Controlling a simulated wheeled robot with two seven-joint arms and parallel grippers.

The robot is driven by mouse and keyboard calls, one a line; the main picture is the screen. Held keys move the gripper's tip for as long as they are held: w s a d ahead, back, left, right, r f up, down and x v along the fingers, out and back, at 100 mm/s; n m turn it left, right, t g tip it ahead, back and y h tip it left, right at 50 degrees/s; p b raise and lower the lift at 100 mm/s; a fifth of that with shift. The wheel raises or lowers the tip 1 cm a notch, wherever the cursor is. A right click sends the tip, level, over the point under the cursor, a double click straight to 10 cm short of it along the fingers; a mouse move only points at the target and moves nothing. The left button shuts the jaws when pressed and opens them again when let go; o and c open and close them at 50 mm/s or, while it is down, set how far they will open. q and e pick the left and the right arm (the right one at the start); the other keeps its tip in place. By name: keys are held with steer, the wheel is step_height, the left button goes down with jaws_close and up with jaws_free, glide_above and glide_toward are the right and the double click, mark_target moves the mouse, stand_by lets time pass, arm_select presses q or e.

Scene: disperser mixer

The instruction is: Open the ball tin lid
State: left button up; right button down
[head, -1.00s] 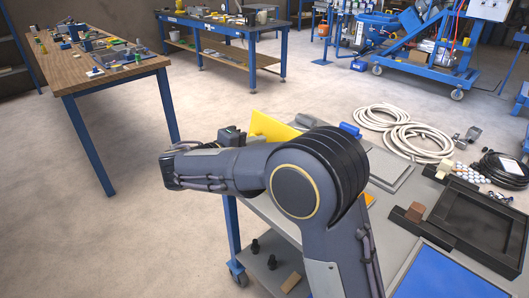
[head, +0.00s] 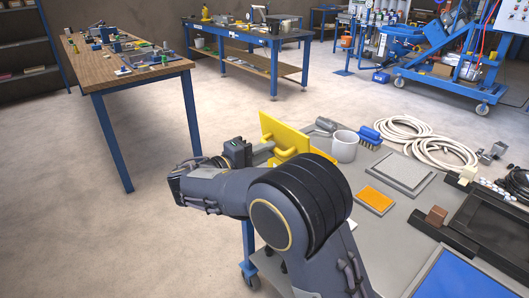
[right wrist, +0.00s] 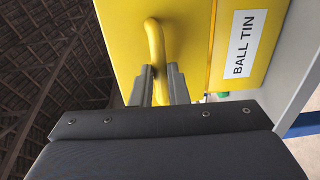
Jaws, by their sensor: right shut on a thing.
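The ball tin's yellow panel (head: 278,132) stands tilted up at the far left of the near table in the head view. It carries a yellow loop handle (head: 293,152). In the right wrist view the yellow face (right wrist: 120,30), the handle (right wrist: 155,45) and a white "BALL TIN" label (right wrist: 241,47) are close up. My right gripper (right wrist: 159,92) is shut on the handle, one finger on each side; it also shows in the head view (head: 268,149). Much of the tin is hidden behind the panel and my arm. My left gripper is not in view.
An orange pad (head: 375,199), a grey plate (head: 405,173), a black tray (head: 490,228) and coiled hoses (head: 440,150) lie farther right. Open floor lies to the left.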

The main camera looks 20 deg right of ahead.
steer(key=shift+d+f, duration=0.2)
steer(key=shift+f, duration=0.45)
steer(key=c, duration=1.8)
jaws_free()
steer(key=o, duration=0.4)
steer(key=shift+w+d+f, duration=0.1)
steer(key=shift+d, duration=0.05)
steer(key=shift+r, duration=0.2)
steer(key=shift+r, duration=0.1)
steer(key=v, duration=0.8)
steer(key=shift+r, duration=0.1)
